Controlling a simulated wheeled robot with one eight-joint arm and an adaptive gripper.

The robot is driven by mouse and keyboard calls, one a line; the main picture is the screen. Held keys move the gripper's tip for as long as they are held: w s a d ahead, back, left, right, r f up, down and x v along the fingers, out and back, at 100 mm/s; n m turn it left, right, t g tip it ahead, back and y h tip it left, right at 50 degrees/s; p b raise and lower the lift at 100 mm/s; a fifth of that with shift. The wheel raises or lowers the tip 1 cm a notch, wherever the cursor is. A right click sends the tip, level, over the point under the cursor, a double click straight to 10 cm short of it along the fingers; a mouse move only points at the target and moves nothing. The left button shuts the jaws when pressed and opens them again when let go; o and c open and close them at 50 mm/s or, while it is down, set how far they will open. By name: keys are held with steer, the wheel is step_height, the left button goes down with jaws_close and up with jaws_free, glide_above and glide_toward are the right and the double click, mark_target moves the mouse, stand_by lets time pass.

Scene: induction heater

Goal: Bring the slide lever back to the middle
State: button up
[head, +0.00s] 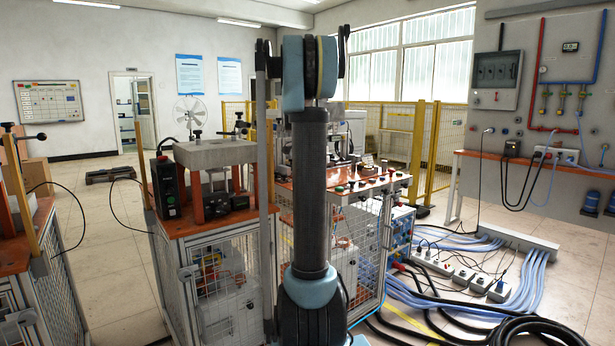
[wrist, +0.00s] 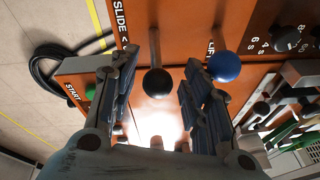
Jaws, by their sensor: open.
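The slide lever has a black ball knob (wrist: 157,82) on a thin metal rod, beside the "SLIDE" label on the orange panel in the wrist view. My gripper (wrist: 160,68) is open, with one finger to the left of the black knob and the other to its right. Gaps show between the knob and both fingers. A blue ball knob (wrist: 225,66) beside the "LIFT" label sits just right of my right finger. In the head view my arm hides the gripper, and I cannot make out the slide lever there.
A green button (wrist: 90,92) by "START" lies left of my gripper. Black dials (wrist: 286,38) and metal parts are to the right. In the head view the orange control panel (head: 345,190) tops a caged cabinet, with a press (head: 212,155) to its left and cables on the floor.

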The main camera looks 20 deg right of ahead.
steer(key=v, duration=1.2)
steer(key=shift+w, duration=0.1)
steer(key=shift+f, duration=0.1)
